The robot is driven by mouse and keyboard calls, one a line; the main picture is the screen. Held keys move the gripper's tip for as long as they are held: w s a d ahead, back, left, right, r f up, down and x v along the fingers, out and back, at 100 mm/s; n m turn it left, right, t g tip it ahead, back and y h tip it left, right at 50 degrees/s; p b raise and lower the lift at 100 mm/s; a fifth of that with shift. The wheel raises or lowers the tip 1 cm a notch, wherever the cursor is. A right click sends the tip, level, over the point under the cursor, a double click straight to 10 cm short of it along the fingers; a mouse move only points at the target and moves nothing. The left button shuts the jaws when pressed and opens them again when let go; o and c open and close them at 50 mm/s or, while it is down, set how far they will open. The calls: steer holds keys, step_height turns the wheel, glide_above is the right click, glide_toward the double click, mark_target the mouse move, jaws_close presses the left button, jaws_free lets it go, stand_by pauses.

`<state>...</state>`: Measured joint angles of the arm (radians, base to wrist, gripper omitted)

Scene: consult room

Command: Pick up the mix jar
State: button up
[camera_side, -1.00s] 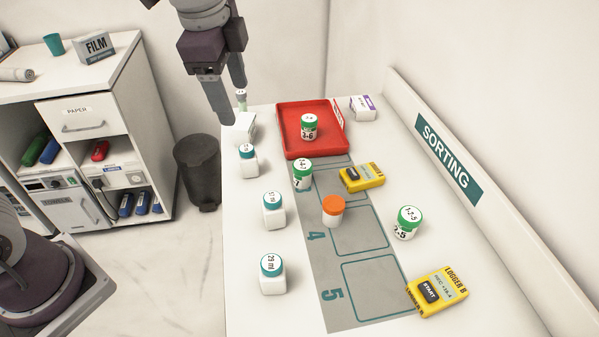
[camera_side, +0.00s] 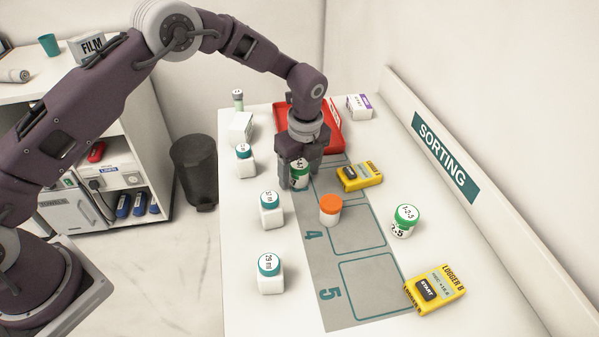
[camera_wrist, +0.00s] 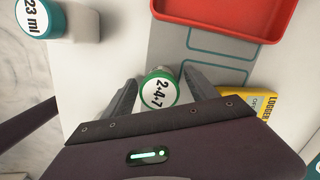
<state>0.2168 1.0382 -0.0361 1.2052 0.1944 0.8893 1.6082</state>
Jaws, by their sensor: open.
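A green-lidded jar marked with 2, 4 and 7 (camera_wrist: 159,88) stands between the two fingers of my gripper (camera_wrist: 160,97) in the wrist view. In the side view this jar (camera_side: 299,172) is partly covered by my gripper (camera_side: 299,182), which points down over it with a finger on either side. The fingers are open, and I cannot tell whether either touches the jar. Another green-lidded jar, marked 1-2-5 (camera_side: 403,221), stands at the right of the table. No jar in view bears the word "mix".
An orange-capped jar (camera_side: 330,210) and a yellow logger (camera_side: 360,176) stand close by. Several teal-lidded bottles line the left side, one being the 23 ml bottle (camera_wrist: 42,18). The red tray (camera_side: 333,130) is behind my gripper. Logger B (camera_side: 436,289) lies at front right.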

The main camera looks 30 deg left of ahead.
mark_target(298, 162)
steer(key=c, duration=1.4)
steer(key=shift+r, duration=0.25)
steer(key=shift+c, duration=0.3)
step_height(298, 162, up, 8)
steer(key=shift+f, duration=0.1)
steer(key=shift+s+a+r+n, duration=0.1)
steer(key=shift+a+r+n, duration=0.2)
steer(key=shift+r, duration=0.2)
steer(key=shift+s+a+r+n, duration=0.15)
steer(key=shift+r+n, duration=0.15)
steer(key=shift+r, duration=0.2)
steer(key=s+a+r+n+g, duration=0.1)
steer(key=s+a+n, duration=0.4)
steer(key=n, duration=0.5)
steer(key=s+a+r+n+g+h, duration=0.1)
steer(key=s+a+n, duration=0.4)
steer(key=n, duration=0.6)
steer(key=a+r, duration=0.1)
steer(key=a, duration=0.1)
steer(key=shift+s+a, duration=0.3)
steer(key=shift+s, duration=0.05)
